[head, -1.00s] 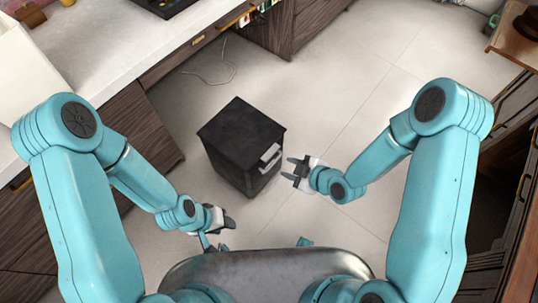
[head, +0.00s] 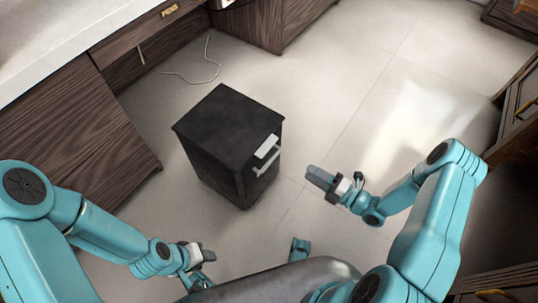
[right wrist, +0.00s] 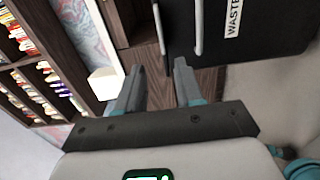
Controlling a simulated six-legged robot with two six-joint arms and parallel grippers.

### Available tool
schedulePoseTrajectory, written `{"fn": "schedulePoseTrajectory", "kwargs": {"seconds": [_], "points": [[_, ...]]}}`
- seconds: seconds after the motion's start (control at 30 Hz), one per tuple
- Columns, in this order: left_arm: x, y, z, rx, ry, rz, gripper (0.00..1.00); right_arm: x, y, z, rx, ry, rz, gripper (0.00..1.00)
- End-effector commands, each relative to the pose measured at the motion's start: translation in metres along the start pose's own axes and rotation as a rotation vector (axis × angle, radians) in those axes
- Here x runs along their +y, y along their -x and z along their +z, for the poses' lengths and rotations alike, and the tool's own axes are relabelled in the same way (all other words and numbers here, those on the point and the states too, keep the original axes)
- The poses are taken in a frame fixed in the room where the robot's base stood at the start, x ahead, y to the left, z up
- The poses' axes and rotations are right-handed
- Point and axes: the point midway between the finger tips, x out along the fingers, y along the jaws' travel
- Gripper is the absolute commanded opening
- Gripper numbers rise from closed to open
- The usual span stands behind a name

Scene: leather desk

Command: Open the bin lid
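The black bin (head: 232,130) stands upright on the floor, its flat top lid (head: 225,118) shut. A pale handle (head: 268,160) and a white label are on its right-hand side. In the right wrist view the bin (right wrist: 278,35) fills the upper right, with the "WASTE" label and light handle bars (right wrist: 198,25) beyond the fingers. My right gripper (head: 310,174) is right of the bin, pointing at it, apart from the handle. Its fingers (right wrist: 158,66) are spread and empty. My left gripper (head: 212,253) is low, in front of the bin; its finger gap is unclear.
Wooden drawers (head: 70,130) under a pale countertop stand at the left. A thin cable (head: 205,70) lies on the floor behind the bin. More dark wood furniture (head: 515,125) is at the right.

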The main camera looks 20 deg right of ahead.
Motion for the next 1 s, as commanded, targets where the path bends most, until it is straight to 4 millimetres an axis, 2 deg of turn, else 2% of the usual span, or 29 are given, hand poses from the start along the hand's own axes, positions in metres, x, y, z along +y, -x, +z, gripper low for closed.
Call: {"fn": "schedulePoseTrajectory", "kwargs": {"seconds": [0.17,0.5,0.7,0.83,1.0], "points": [[-0.002,-0.004,-0.001,0.003,0.002,0.000,0.43,-0.001,-0.018,0.000,0.000,0.000,0.000,0.36],[-0.009,-0.017,-0.005,0.012,0.012,-0.001,0.43,-0.003,-0.102,0.000,0.006,0.003,0.000,0.36],[-0.013,-0.024,-0.007,0.018,0.017,-0.002,0.43,-0.002,-0.143,0.001,0.004,0.001,0.000,0.36],[-0.014,-0.026,-0.008,0.020,0.020,-0.002,0.43,-0.002,-0.159,0.001,0.003,0.000,-0.002,0.36],[-0.015,-0.026,-0.009,0.021,0.021,-0.002,0.43,-0.001,-0.166,0.002,0.001,-0.001,-0.002,0.36]]}}
